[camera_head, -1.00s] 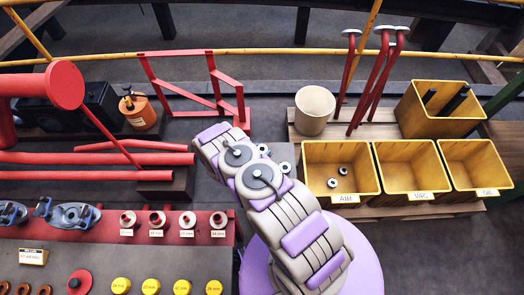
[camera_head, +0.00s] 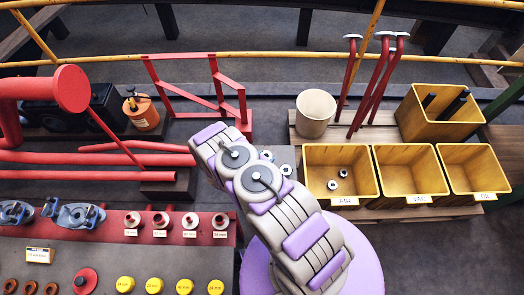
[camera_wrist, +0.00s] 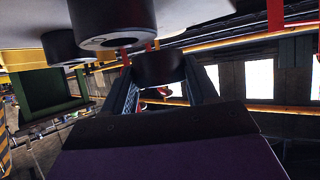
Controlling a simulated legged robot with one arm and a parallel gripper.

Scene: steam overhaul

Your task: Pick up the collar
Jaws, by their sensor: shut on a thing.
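In the wrist view, my gripper (camera_wrist: 160,88) has its two dark fingers closed on a short black cylinder, which looks like the collar (camera_wrist: 158,68). Two more dark ring-shaped pieces (camera_wrist: 100,22) stand on a pale surface at the top of that view, close beside the held one. In the head view, two small rings (camera_head: 285,169) sit on a grey plate (camera_head: 285,153) just right of my arm. My gripper and the held piece are hidden behind my arm there.
Three yellow bins stand at right; the left one (camera_head: 341,202), labelled AIR, holds two rings. A white cup (camera_head: 314,113) and red rods (camera_head: 372,85) stand behind. A red rack (camera_head: 205,82) stands beyond my arm. Red pipes (camera_head: 95,175) and labelled parts lie left.

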